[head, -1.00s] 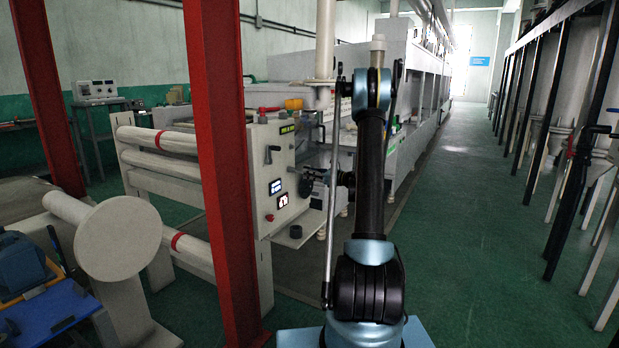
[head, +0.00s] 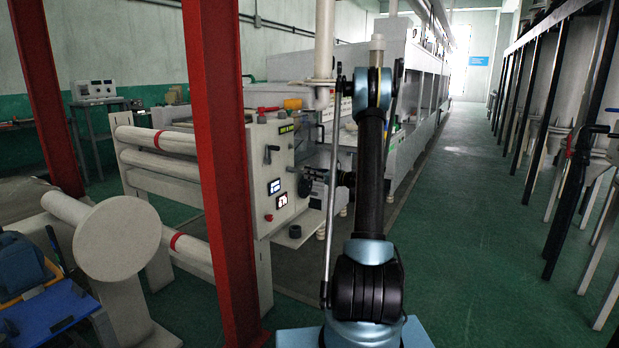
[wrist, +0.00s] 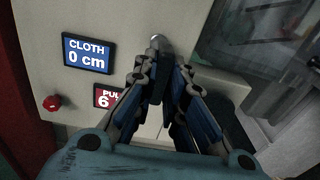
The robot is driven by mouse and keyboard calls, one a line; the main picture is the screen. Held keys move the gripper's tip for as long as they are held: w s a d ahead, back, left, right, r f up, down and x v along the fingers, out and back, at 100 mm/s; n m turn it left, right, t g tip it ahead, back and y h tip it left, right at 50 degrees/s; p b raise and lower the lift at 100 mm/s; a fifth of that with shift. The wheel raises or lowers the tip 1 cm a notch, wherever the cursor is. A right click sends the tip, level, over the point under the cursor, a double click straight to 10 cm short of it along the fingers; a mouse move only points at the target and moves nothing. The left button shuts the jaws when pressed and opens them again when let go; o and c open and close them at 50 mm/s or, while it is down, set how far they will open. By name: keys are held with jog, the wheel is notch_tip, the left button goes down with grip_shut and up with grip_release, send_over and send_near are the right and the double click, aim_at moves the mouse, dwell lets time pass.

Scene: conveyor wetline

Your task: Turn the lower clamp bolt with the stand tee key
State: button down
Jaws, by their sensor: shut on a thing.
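My gripper (wrist: 161,72) is shut at the front panel (wrist: 110,22) of the pale machine. A grey rounded metal end (wrist: 159,42) shows just beyond the fingertips and looks like part of the tee key. The rest of it is hidden between the fingers. In the head view my gripper (head: 316,178) is small and dark at the panel's right edge, partly behind my own arm. The lower clamp bolt cannot be made out in either view.
The panel carries a blue "CLOTH 0 cm" display (wrist: 87,55), a red pull display (wrist: 107,96) and a red button (wrist: 52,103). A red post (head: 222,170) stands left of my arm. The green aisle (head: 470,230) on the right is clear.

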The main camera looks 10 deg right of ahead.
jog(key=shift+v, duration=1.1)
dwell(2.1)
jog(key=v, duration=1.6)
jog(key=shift+w+f, duration=0.25)
jog(key=shift+f, duration=0.15)
jog(key=shift+d, duration=0.1)
dwell(0.5)
